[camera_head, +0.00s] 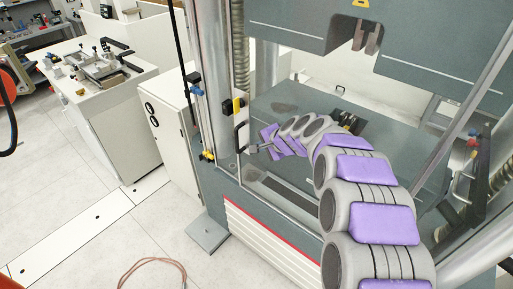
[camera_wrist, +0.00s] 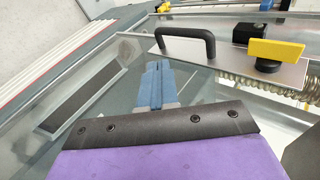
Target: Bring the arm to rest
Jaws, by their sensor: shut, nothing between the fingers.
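My gripper (camera_head: 252,148) is at the end of my grey and purple arm (camera_head: 370,195), which reaches away from me toward the front of the testing machine (camera_head: 285,30). In the wrist view its two blue fingers (camera_wrist: 159,84) are together with nothing between them. The gripper is close to a black handle (camera_head: 238,137) on a metal plate. In the wrist view this handle (camera_wrist: 186,42) is beyond the fingertips and slightly right, and the fingers are not around it. I cannot tell the exact gap.
A yellow latch (camera_head: 235,106) sits above the handle. Dark steel frame and table surfaces (camera_head: 285,105) surround my arm. A white cabinet (camera_head: 167,125) stands left of the machine, with a bench (camera_head: 98,85) of tools farther left. A hose (camera_head: 150,264) lies on the otherwise clear floor.

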